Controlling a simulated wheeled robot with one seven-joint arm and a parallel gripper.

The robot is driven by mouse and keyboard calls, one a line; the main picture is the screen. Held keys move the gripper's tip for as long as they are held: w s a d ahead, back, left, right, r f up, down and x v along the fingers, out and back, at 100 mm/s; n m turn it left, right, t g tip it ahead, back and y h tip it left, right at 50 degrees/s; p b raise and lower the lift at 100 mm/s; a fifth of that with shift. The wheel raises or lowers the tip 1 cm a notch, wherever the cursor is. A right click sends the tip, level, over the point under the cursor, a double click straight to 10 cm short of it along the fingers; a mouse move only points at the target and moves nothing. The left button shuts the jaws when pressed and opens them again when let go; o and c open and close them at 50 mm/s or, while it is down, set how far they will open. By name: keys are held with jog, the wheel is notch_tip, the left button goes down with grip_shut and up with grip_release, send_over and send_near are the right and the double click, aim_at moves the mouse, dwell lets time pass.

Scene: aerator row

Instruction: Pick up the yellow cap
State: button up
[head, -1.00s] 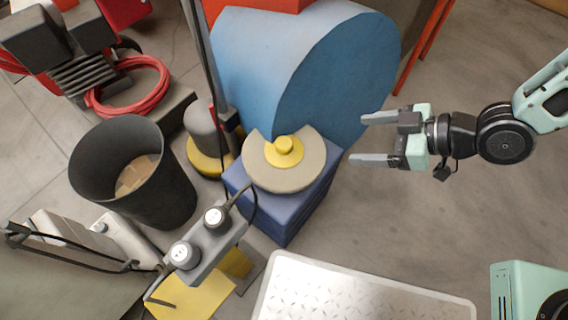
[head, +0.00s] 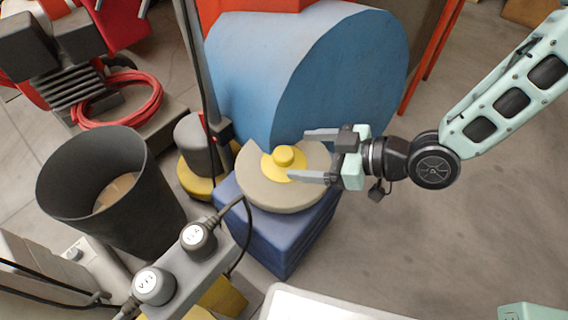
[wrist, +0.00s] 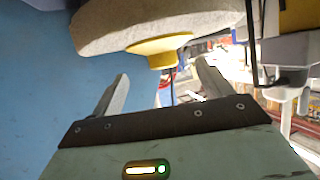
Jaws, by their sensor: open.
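The yellow cap (head: 284,157) sits on a round beige disc (head: 262,192) with a notch, on top of a blue block (head: 270,237). My gripper (head: 312,157) is open, with its two grey fingers pointing left at the cap from its right side. In the head view the fingertips are close to the cap's knob, one above and one below it; I cannot tell whether they touch. In the wrist view the cap (wrist: 160,50) shows under the beige disc (wrist: 150,22), ahead of and between the open fingers (wrist: 165,85). Nothing is held.
A large blue rounded housing (head: 310,70) stands just behind the disc. A black bin (head: 105,185) is at left, and a grey box with two round plugs (head: 185,275) is in front. A pale tray (head: 320,305) lies at the bottom. Floor at right is clear.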

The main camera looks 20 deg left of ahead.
aim_at(294, 156)
jog(key=b+x, duration=0.3)
jog(key=x, duration=0.2)
jog(key=shift+s+f+b, duration=0.15)
jog(key=shift+f+b, duration=0.1)
jog(key=shift+b, duration=0.15)
jog(key=shift+a, duration=0.35)
